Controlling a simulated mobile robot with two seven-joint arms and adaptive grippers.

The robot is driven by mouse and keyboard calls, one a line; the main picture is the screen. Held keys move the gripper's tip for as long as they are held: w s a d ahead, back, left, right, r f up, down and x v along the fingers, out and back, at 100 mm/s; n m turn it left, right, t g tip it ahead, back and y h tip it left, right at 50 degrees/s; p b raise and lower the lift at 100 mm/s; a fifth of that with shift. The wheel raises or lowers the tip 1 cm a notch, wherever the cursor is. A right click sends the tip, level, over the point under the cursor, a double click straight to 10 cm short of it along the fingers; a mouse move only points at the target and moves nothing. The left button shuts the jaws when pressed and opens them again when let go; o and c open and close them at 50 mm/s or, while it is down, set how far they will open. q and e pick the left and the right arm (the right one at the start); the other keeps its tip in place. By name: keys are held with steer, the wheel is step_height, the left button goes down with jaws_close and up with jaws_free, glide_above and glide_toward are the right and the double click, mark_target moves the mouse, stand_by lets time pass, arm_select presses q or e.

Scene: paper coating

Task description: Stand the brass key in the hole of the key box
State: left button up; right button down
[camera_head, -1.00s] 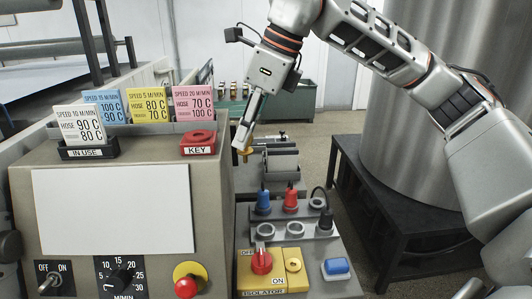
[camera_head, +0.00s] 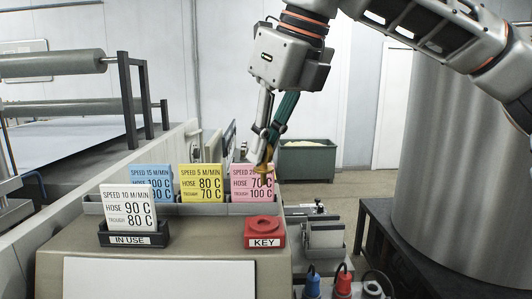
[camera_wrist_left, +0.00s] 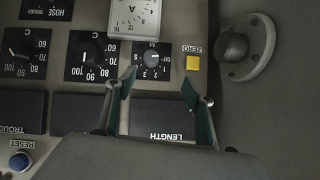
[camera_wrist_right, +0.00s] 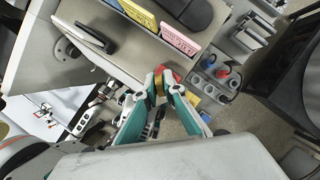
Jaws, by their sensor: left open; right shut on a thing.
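The red key box (camera_head: 264,235), with a white KEY label and a round raised hole on top, stands at the right end of the grey machine top. My right gripper (camera_head: 267,150) points down above it and is shut on the brass key (camera_head: 263,178). The key's lower end hangs above the box, apart from it, in front of the pink card. In the right wrist view the key (camera_wrist_right: 159,84) shows between the fingertips, with part of the red box behind it. My left gripper (camera_wrist_left: 160,88) is open and empty before a dial panel; the head view does not show it.
A card rack with blue (camera_head: 151,183), yellow (camera_head: 201,183) and pink (camera_head: 252,182) cards stands just behind the key box. A white card in the IN USE holder (camera_head: 133,239) is to its left. Blue and red plugs (camera_head: 343,282) stand at lower right.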

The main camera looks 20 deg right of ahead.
mark_target(268, 170)
steer(key=shift+s, duration=0.1)
steer(key=shift+f, duration=0.45)
step_height(268, 170, down, 2)
steer(key=shift+f+b, duration=0.15)
steer(key=shift+b, duration=0.75)
steer(key=shift+f+b, duration=0.85)
steer(key=shift+f, duration=0.45)
steer(key=shift+p, duration=0.5)
steer(key=shift+f+b, duration=0.9)
steer(key=shift+f, duration=0.8)
